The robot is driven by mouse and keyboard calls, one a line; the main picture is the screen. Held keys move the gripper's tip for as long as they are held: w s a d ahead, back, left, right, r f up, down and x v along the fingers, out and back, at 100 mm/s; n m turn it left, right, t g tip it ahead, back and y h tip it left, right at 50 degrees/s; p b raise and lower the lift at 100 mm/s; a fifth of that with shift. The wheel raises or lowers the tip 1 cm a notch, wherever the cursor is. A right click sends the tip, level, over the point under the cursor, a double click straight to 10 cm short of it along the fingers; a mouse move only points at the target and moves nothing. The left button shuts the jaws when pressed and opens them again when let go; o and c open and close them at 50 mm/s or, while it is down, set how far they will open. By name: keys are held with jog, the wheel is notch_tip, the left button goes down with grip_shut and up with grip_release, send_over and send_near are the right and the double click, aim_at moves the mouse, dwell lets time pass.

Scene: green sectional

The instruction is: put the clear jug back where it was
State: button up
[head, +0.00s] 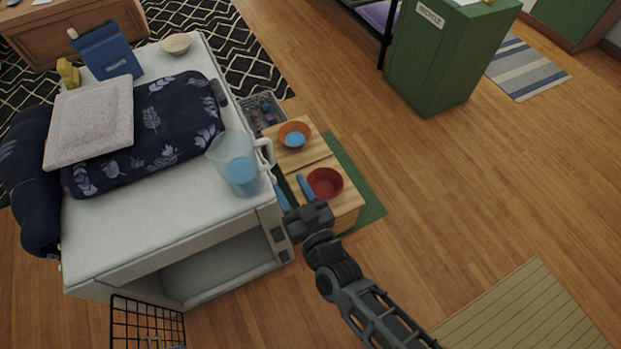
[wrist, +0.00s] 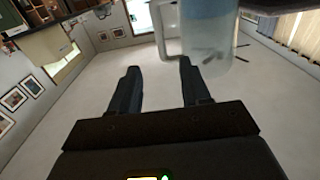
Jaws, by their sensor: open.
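The clear jug (head: 240,167) stands upright on the white cabinet top (head: 150,222), close to its right edge. Its lower part looks blue, and its handle points right. My gripper (head: 292,188) is open and empty, just right of and in front of the jug, by the cabinet's edge. In the wrist view the jug (wrist: 208,38) fills the upper right, with its handle (wrist: 168,30) just beyond my right finger. The fingers (wrist: 158,72) are spread apart with nothing between them. I cannot tell whether a finger touches the handle.
A dark leaf-patterned cushion (head: 170,150) and a pale pad (head: 90,120) lie left of the jug. A wooden stand with an orange bowl (head: 295,134) and a red bowl (head: 325,183) is right of the cabinet. A wire basket (head: 148,325) is at the front.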

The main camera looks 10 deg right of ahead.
jog(key=s+d+r+g+h, duration=0.1)
jog(key=s+d+r, duration=0.1)
jog(key=s+d, duration=0.7)
jog(key=s+d+r+h, duration=0.1)
jog(key=s+d+r, duration=0.1)
jog(key=s+d, duration=0.65)
jog(key=s+d+r+m+g+h, duration=0.1)
jog(key=s+r+m+h, duration=0.2)
jog(key=s+r, duration=1.4)
jog(key=shift+s+d+g, duration=0.15)
jog(key=shift+s+g, duration=0.15)
jog(key=shift+s, duration=0.35)
jog(key=shift+c, duration=0.4)
